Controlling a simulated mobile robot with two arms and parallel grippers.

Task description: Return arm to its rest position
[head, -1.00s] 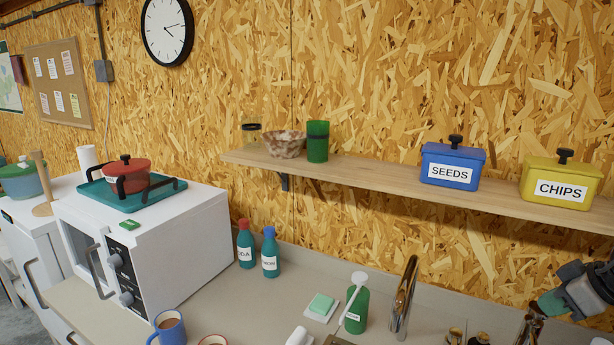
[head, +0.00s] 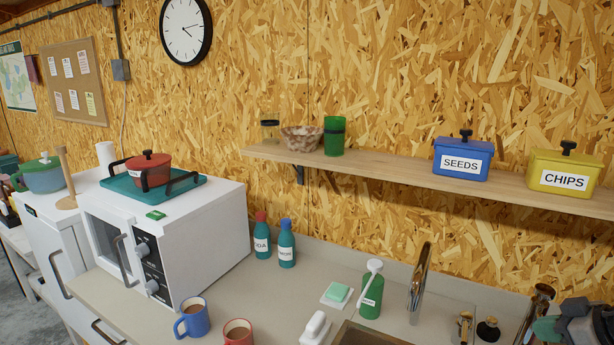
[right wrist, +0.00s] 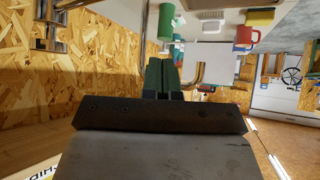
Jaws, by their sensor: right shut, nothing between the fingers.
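My right gripper (head: 546,329) is at the lower right edge of the head view, over the right end of the bench near the sink fittings. Its green fingers are together with nothing between them. My left gripper is not in view.
A shelf (head: 390,173) on the wall holds a blue SEEDS box (head: 461,160) and a yellow CHIPS box (head: 565,171). A tall tap (head: 418,285) and a green soap bottle (head: 371,298) stand left of my gripper. A white microwave (head: 200,245) is at left.

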